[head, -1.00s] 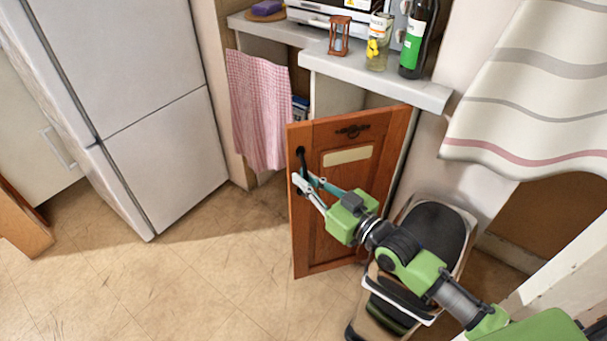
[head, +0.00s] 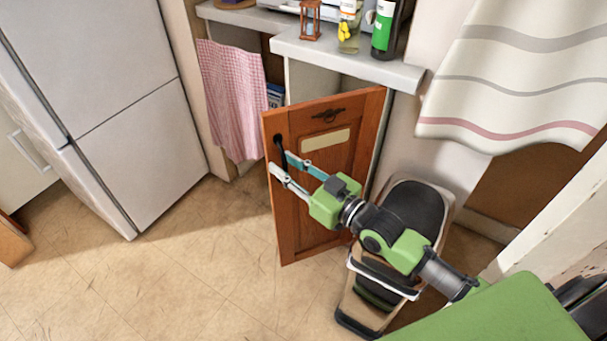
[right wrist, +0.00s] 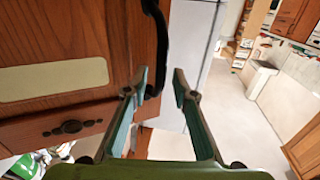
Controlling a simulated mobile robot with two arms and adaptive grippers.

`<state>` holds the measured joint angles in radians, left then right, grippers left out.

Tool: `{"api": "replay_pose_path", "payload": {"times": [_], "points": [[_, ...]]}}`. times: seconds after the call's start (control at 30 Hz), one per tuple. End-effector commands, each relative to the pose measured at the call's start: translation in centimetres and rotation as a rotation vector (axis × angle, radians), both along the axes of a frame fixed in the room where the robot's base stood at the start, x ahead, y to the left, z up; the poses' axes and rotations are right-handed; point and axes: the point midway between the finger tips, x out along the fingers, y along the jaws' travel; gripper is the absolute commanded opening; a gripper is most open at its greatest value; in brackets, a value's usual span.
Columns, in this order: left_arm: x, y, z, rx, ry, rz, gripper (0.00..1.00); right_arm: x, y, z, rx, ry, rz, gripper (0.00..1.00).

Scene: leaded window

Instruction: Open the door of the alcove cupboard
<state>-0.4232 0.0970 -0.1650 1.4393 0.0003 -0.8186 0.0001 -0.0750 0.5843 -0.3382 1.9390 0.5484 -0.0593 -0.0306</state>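The alcove cupboard's wooden door (head: 315,185) stands swung out from under the grey worktop, with its free edge on the left and its right edge by the wall. Its dark handle (head: 279,146) is near the upper left edge. My right gripper (head: 281,163) is at the handle, with its two fingers visibly apart. In the right wrist view the handle (right wrist: 163,40) runs down beside the left finger, and the right finger is past the door's edge. The fingers (right wrist: 160,82) do not appear closed on the handle; contact is unclear. My left gripper is not in view.
A step stool (head: 410,215) stands right of the door, under my right arm. The worktop (head: 345,62) holds bottles and an hourglass. A pink checked cloth (head: 233,95) hangs left of the door. A white fridge (head: 140,150) stands farther left. Floor in front is clear.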

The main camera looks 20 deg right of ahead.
Motion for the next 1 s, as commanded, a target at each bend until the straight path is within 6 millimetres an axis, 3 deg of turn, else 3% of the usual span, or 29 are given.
{"api": "replay_pose_path", "payload": {"times": [0.6,1.0], "points": [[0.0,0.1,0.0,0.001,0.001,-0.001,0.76,-8.4,-4.4,-0.1,-0.003,0.001,-0.001,0.25],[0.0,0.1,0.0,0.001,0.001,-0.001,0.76,-10.1,-5.3,0.1,0.000,-0.004,-0.001,0.25]]}}
